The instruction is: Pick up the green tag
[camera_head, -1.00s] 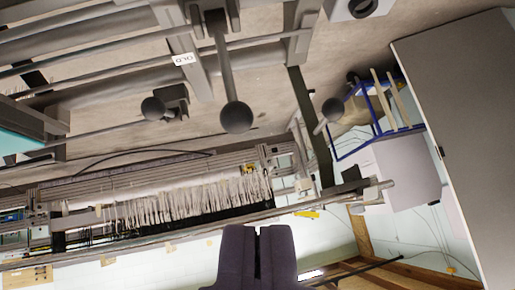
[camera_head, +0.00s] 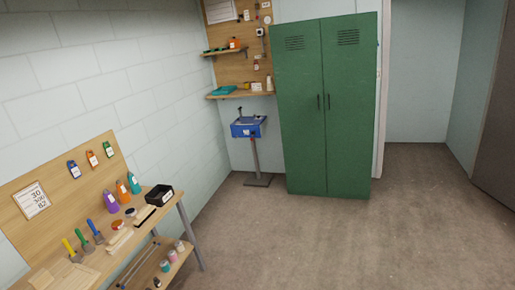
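A small green tag (camera_head: 109,150) with a pale label hangs on the wooden board (camera_head: 60,188) at the left of the view. It is the rightmost of three tags, beside an orange tag (camera_head: 92,159) and a blue tag (camera_head: 73,170). It is small and far off, so how it hangs cannot be made out. My gripper is not in view.
Below the board a workbench (camera_head: 120,240) holds bottles, brushes and a black box (camera_head: 158,195). A blue basin (camera_head: 248,127) on a post and a green locker (camera_head: 325,105) stand at the back. The floor (camera_head: 330,240) at the centre and right is clear.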

